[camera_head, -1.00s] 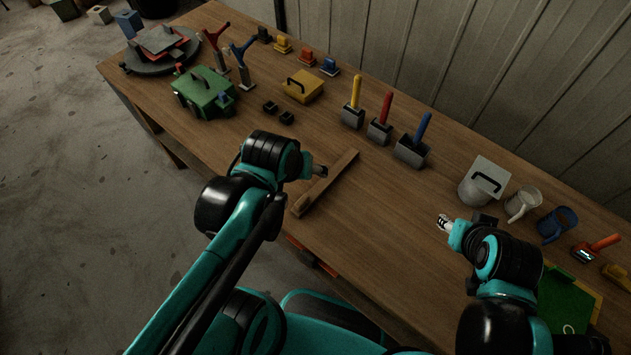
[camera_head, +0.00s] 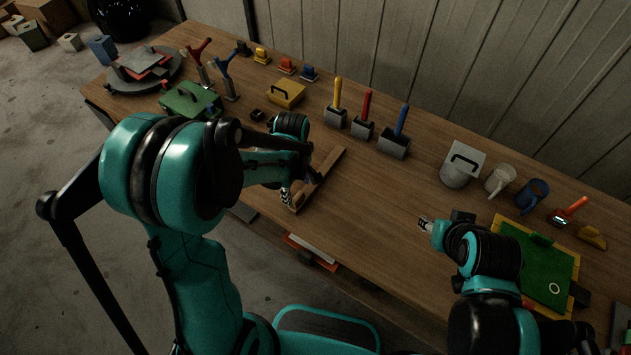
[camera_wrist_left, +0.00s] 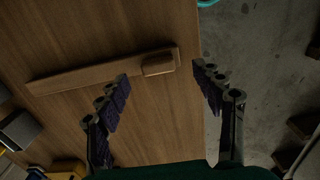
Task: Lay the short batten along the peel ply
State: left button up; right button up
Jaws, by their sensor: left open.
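The short batten, a narrow wooden strip (camera_head: 328,167), lies on the table in the head view, near the front edge. In the left wrist view the batten (camera_wrist_left: 85,75) runs across, with a raised wooden block (camera_wrist_left: 158,65) near its right end. My left gripper (camera_head: 297,190) is at the batten's near end, partly hidden by my arm. In the left wrist view its fingers (camera_wrist_left: 161,76) are spread, with the block seen between their tips and nothing gripped. My right gripper (camera_head: 425,225) is over the table; its jaws are too small to read. I cannot identify the peel ply for certain.
A green panel on a tan board (camera_head: 535,262) lies at the right. Handled grey blocks (camera_head: 393,146), a grey canister (camera_head: 460,172) and mugs (camera_head: 500,180) line the back. A green case (camera_head: 188,98) is at left. The table between batten and right gripper is clear.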

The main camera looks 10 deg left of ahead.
aim_at(298, 196)
pick_arm(q)
jog(key=f, duration=0.1)
jog(key=f+b, duration=0.1)
jog(key=f, duration=0.1)
jog(key=f+b, duration=0.1)
jog(key=f, duration=0.1)
jog(key=shift+w+a+f, duration=0.15)
jog(key=shift+w+a, duration=0.05)
jog(key=shift+w, duration=0.1)
jog(key=c, duration=1.4)
